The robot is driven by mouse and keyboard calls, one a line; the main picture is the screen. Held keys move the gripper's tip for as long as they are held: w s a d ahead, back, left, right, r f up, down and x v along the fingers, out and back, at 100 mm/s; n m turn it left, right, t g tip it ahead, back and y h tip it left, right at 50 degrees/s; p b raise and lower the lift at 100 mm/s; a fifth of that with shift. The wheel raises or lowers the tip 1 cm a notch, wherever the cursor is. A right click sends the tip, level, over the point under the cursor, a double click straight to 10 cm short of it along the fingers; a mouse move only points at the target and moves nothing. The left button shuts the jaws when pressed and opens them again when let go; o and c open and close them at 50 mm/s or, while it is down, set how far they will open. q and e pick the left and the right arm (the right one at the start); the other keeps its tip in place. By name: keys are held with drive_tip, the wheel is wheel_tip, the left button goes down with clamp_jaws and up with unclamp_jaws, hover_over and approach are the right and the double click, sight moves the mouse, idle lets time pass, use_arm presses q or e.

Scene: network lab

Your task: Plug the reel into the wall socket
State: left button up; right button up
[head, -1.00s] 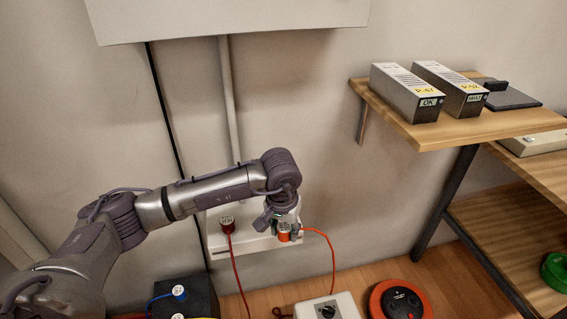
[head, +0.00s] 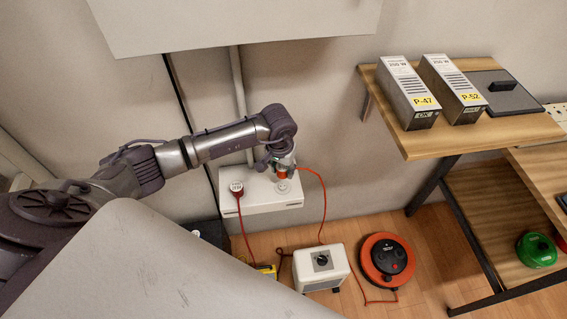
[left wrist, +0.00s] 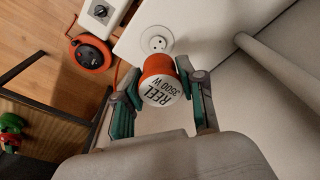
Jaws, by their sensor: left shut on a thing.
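My left gripper (head: 281,163) is shut on an orange plug (head: 283,173) with a red-orange cord. In the left wrist view my left gripper (left wrist: 161,88) has a green finger on each side of the plug (left wrist: 158,70), whose white cap reads REEL. The white socket box (head: 262,202) is low on the wall. Its round socket (left wrist: 157,40) shows empty just beyond the plug; in the head view the socket (head: 283,187) is just below it. The orange reel (head: 372,274) with a black centre lies on the floor. My right gripper is not in view.
A dark red plug (head: 237,186) sits in the box's left socket, its red cord hanging down. A white unit with a knob (head: 322,282) stands on the floor beside the reel. A wooden shelf (head: 400,146) with two grey units is at the right.

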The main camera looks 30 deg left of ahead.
sight(283, 186)
use_arm(q)
drive_tip(key=shift+f, duration=0.15)
drive_tip(key=shift+f+b, duration=1.85)
drive_tip(key=shift+f, duration=0.95)
drive_tip(key=shift+b, duration=0.35)
drive_tip(key=shift+b, duration=0.35)
idle(0.4)
drive_tip(key=shift+f+b, duration=0.6)
drive_tip(key=shift+b, duration=0.05)
